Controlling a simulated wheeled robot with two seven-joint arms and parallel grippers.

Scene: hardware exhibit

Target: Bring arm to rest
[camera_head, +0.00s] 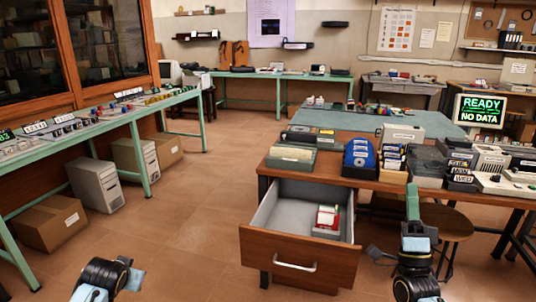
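My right arm comes in at the lower right, with its gripper (413,205) pointing up in front of the desk's right part. Whether its fingers are apart or together does not show clearly. My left arm (105,277) shows only as a dark joint with pale blue parts at the bottom left. Its fingers cannot be made out at the picture's edge. Neither gripper visibly holds a thing.
An open drawer (254,247) juts from the wooden desk (345,165), with a small red and white item (327,218) inside. A round stool (447,222) stands behind my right arm. A green bench (100,113) lines the left wall. The floor (190,215) between is clear.

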